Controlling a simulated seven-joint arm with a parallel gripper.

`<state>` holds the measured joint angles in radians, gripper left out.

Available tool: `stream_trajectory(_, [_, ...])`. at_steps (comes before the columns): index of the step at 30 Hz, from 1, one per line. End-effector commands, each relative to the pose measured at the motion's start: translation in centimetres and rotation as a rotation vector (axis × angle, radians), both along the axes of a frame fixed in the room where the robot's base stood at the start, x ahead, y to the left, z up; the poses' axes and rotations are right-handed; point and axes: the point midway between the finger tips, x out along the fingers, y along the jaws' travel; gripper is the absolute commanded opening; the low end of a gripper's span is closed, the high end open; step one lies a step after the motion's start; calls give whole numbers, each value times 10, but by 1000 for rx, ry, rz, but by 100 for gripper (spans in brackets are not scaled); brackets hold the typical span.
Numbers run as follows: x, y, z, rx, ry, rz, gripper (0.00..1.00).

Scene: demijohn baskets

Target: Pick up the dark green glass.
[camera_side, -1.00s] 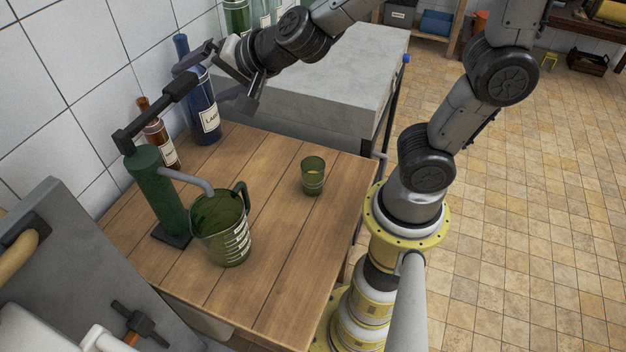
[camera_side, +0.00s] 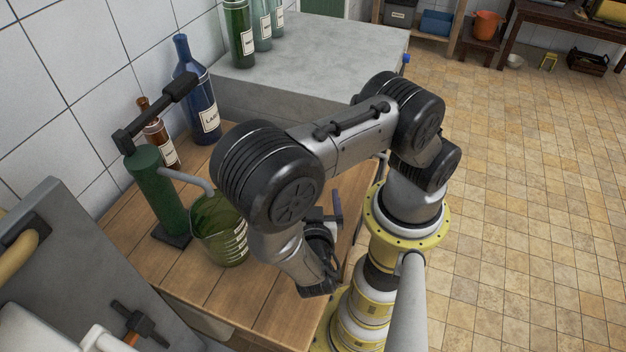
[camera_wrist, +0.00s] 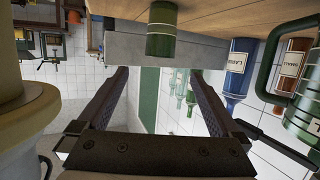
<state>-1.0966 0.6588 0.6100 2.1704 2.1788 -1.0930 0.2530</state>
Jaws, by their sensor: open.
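The dark green glass (camera_wrist: 161,28) stands on the wooden table, seen upside down at the top middle of the wrist view. In the side view my arm hides it. My gripper (camera_wrist: 159,76) is open and empty, its two fingers spread apart on either side of the picture. The glass lies ahead of the fingertips, in line with the gap between them and apart from both fingers. In the side view my gripper is low over the table's right part, partly hidden by my own wrist.
A green measuring jug (camera_side: 212,240) stands on the table (camera_side: 260,325) to the left of my arm, beside a green pump (camera_side: 158,195). A blue bottle (camera_side: 196,95) and a brown bottle (camera_side: 158,135) stand at the wall. A grey counter (camera_side: 300,50) with several bottles is behind.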

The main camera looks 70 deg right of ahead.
Motion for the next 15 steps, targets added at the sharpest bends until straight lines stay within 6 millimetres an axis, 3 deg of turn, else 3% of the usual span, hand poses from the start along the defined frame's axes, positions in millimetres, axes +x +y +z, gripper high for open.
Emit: stream_trajectory(15, [26, -64, -21, 1, 2, -4, 100])
